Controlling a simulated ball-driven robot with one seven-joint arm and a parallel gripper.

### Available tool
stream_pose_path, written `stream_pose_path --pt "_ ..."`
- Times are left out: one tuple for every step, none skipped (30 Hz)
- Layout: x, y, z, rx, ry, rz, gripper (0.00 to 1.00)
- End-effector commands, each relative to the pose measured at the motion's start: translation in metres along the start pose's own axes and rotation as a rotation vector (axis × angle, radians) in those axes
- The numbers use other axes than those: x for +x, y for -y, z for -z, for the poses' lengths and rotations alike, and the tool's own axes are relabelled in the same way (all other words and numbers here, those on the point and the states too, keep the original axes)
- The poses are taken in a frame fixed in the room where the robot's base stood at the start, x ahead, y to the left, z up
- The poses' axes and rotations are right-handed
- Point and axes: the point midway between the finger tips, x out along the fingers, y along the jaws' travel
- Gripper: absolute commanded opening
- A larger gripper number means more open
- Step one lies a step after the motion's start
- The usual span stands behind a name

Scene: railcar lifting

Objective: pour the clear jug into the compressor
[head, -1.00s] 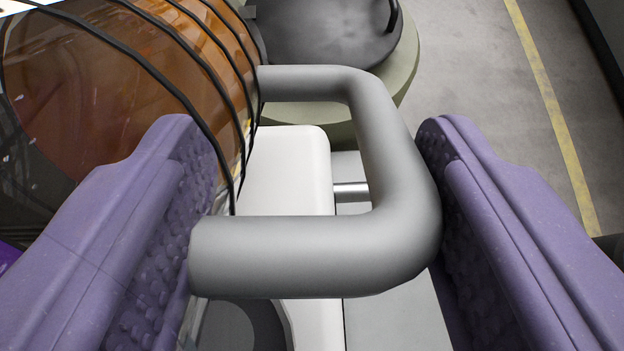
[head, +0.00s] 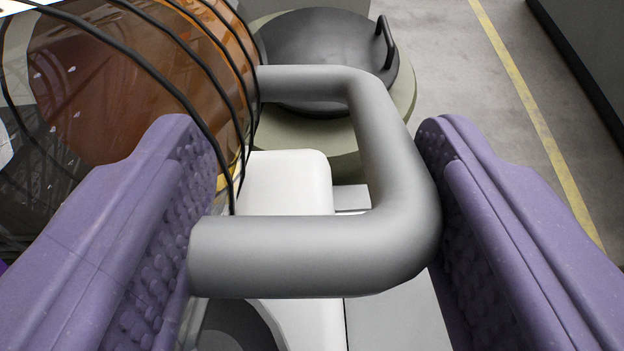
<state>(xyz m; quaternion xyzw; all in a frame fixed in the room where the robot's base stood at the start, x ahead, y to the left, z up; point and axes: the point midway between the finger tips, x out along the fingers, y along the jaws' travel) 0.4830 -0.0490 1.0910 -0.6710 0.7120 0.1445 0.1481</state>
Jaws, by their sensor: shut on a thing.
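The clear jug (head: 140,75) fills the upper left, tilted, with black rings around it and amber liquid inside. Its grey handle (head: 300,255) reaches right between the two purple fingers of my gripper (head: 318,215). My gripper is shut on the handle, and both fingers sit against it. The jug's mouth is out of view. I cannot tell for sure which thing is the compressor; a round olive-green body (head: 405,105) with a black lid (head: 325,45) and a lid handle stands beyond the jug's handle.
A white block-like part (head: 285,180) and a grey surface (head: 395,315) lie below the jug handle. Grey floor (head: 450,100) with a yellow line (head: 535,120) runs along the right. A dark-edged grey wall or cabinet (head: 590,40) stands at the upper right.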

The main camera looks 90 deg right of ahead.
Motion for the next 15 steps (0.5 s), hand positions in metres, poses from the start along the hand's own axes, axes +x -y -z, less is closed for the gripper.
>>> stream_pose_path --pt "0.0005 0.0001 -0.0015 0.000 -0.007 0.000 0.20" --pt "0.0006 0.0000 -0.0017 0.000 -0.011 0.000 0.20" --pt "0.0007 0.0000 -0.0021 0.000 -0.016 0.000 0.20" --pt "0.0007 0.0000 -0.0025 0.000 -0.020 0.000 0.20" --pt "0.0007 -0.0001 -0.0028 0.000 -0.023 0.000 0.20" --pt "0.0008 -0.0001 -0.0034 0.000 -0.028 0.000 0.20" --pt "0.0007 -0.0001 -0.0038 0.000 -0.032 0.000 0.20" --pt "0.0008 -0.0001 -0.0042 0.000 -0.035 0.000 0.20" --pt "0.0008 -0.0001 -0.0047 0.000 -0.040 0.000 0.20" --pt "0.0008 -0.0001 -0.0050 0.000 -0.044 0.000 0.20" --pt "0.0008 -0.0001 -0.0053 0.000 -0.048 0.000 0.20" --pt "0.0008 -0.0001 -0.0057 0.000 -0.053 0.000 0.20" --pt "0.0009 -0.0002 -0.0060 0.000 -0.057 0.000 0.20" --pt "0.0009 -0.0001 -0.0064 0.001 -0.061 0.000 0.20" --pt "0.0009 -0.0001 -0.0069 0.001 -0.065 0.000 0.20"
